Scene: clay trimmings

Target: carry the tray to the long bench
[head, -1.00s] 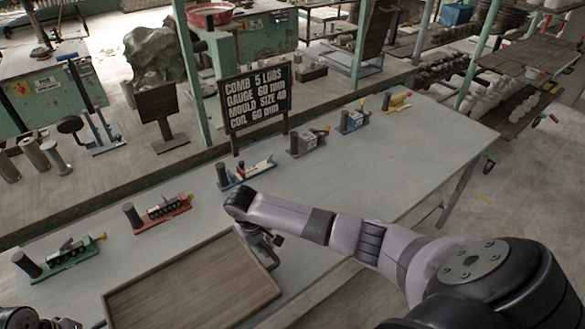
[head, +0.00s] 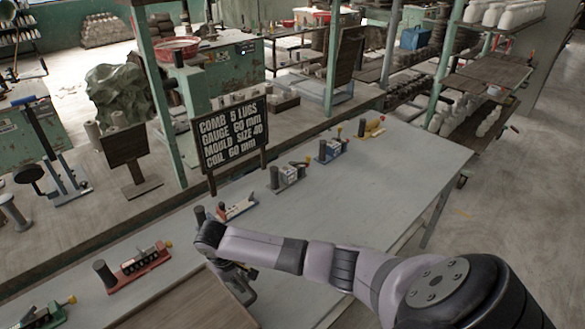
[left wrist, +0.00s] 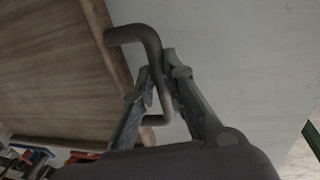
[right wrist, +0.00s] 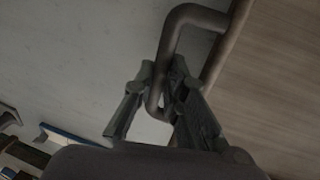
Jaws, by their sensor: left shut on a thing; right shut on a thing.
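The tray is a brown wooden board with a raised rim and bent metal handles; its far right part (head: 180,302) shows at the bottom of the head view, over the grey bench top (head: 350,190). The rest is cut off. I cannot tell if it touches the bench. My right gripper (head: 238,285) is at the tray's right side, and in the right wrist view (right wrist: 162,85) its fingers are shut on a handle (right wrist: 185,22). In the left wrist view my left gripper (left wrist: 157,80) is shut on the other handle (left wrist: 130,33). The left gripper is outside the head view.
A row of small devices stands along the bench's far side, including a red one (head: 138,267) and a blue one (head: 332,147). A black lettered sign (head: 231,130) stands behind them. The bench's right part is bare. Open floor (head: 500,220) lies right of it.

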